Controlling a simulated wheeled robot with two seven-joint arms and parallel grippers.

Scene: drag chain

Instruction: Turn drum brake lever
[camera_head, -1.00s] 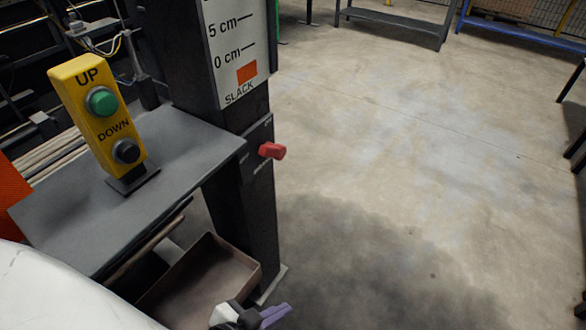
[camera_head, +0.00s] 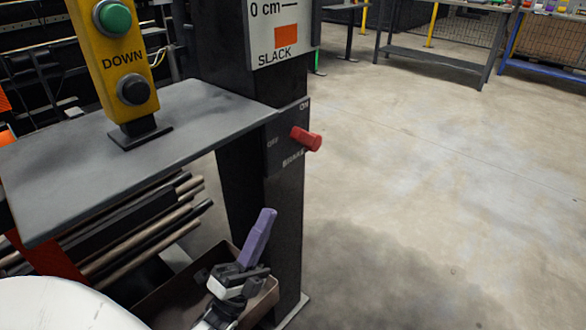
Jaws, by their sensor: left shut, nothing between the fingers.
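The red brake lever (camera_head: 307,139) sticks out to the right from a dark plate (camera_head: 284,145) on the side of the black post (camera_head: 275,195). The plate carries the words ON at its top, OFF at its left and BRAKE at its bottom. My left gripper (camera_head: 262,228) is below the lever, in front of the post's lower part, with its purple fingers shut and pointing up. It is empty and apart from the lever. My right gripper is not in view.
A grey shelf (camera_head: 200,115) with a yellow UP/DOWN button box (camera_head: 118,60) stands left of the post. A brown open bin (camera_head: 180,300) is below, behind my left gripper. The floor (camera_head: 430,190) to the right is clear; tables stand at the back.

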